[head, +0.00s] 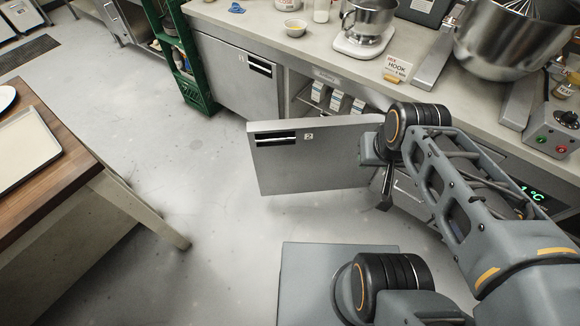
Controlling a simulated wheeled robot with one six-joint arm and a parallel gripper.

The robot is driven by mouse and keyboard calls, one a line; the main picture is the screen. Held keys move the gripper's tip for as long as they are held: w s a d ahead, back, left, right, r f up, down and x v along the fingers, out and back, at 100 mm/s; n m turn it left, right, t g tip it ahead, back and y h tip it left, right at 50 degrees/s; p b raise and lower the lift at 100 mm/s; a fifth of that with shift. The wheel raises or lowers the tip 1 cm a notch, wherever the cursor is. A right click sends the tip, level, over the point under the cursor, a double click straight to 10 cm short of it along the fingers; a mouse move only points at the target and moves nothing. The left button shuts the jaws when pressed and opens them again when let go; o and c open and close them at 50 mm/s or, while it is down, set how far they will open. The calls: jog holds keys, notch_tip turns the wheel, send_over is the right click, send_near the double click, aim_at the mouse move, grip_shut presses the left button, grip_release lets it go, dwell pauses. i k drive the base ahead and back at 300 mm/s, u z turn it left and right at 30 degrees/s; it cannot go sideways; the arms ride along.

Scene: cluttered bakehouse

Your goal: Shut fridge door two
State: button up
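Fridge door two (308,165), a flat grey steel panel marked "2" with a dark slot handle at its upper left, stands open, out from the counter front. Behind its top edge is an open compartment with several white and blue cartons (337,101). My gripper (385,190) points down at the door's right end, on the near side. My arm's wrist covers the right end of the door. I cannot tell whether the gripper touches the door, or whether its fingers are open or shut.
A closed door marked "1" (236,80) is to the left, beside a green crate stack (184,62). The counter (262,33) holds a bowl, mixers and a sign. A wooden table (62,180) with a tray (22,150) stands at left. The floor (195,145) between is clear.

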aim_at(309, 155)
jog(key=u, duration=0.15)
jog(key=k, duration=0.4)
jog(key=u, duration=1.3)
jog(key=i, duration=0.7)
jog(key=z, duration=0.75)
